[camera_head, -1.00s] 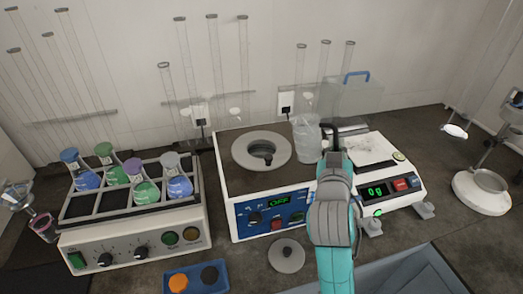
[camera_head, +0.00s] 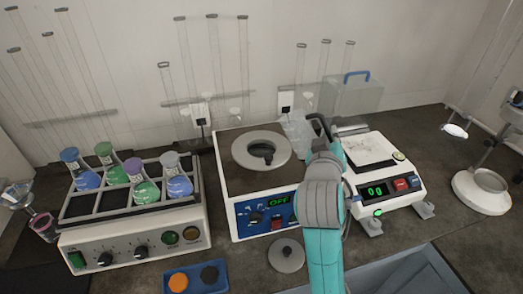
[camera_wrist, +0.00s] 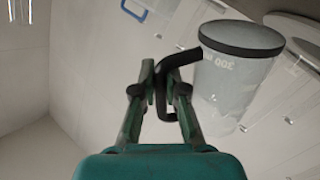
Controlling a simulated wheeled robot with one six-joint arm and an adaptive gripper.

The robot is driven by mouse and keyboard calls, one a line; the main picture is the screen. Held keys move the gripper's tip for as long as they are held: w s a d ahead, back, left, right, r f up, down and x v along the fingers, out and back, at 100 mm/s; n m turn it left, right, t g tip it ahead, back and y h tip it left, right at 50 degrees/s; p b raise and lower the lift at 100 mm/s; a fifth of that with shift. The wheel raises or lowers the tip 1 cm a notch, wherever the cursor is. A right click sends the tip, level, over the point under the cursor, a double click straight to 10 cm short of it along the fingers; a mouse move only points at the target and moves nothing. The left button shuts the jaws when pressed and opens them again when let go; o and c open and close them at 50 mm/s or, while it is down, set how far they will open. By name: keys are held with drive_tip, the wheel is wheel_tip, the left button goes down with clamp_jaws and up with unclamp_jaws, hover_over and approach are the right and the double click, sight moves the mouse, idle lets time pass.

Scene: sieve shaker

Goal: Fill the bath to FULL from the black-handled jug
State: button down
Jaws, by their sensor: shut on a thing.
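The black-handled jug (camera_head: 296,131) is clear with grey marks and a black rim. In the wrist view the jug (camera_wrist: 232,82) shows printed figures, and my gripper (camera_wrist: 162,88) is shut on its black handle. In the head view my gripper (camera_head: 322,132) holds it above the back right of the bath, leaning a little left. The bath (camera_head: 228,180) is a white box with a dark top, a grey ring lid (camera_head: 241,151) around an opening, and a green display reading OFF. The water level inside cannot be made out.
A flask shaker (camera_head: 130,243) stands left. A grey disc lid (camera_head: 286,256) and a blue tray (camera_head: 196,278) lie in front. A clear blue-handled container (camera_head: 352,98) stands behind.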

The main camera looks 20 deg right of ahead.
sight(309, 134)
drive_tip(key=shift+w+a+r+n, duration=0.25)
drive_tip(key=shift+w+a+n, duration=0.25)
drive_tip(key=shift+n, duration=0.1)
idle(0.6)
drive_tip(key=shift+a+r+n, duration=0.1)
drive_tip(key=shift+a+n, duration=0.05)
drive_tip(key=shift+n, duration=0.15)
drive_tip(key=shift+w+a+r+n+g+h+p, duration=0.2)
drive_tip(key=shift+w+a+n+g, duration=0.1)
drive_tip(key=shift+n, duration=0.45)
drive_tip(key=shift+w+a+r+n+g+h+p, duration=0.15)
drive_tip(key=shift+w+a+n+g, duration=0.1)
drive_tip(key=shift+n, duration=0.5)
idle(1.3)
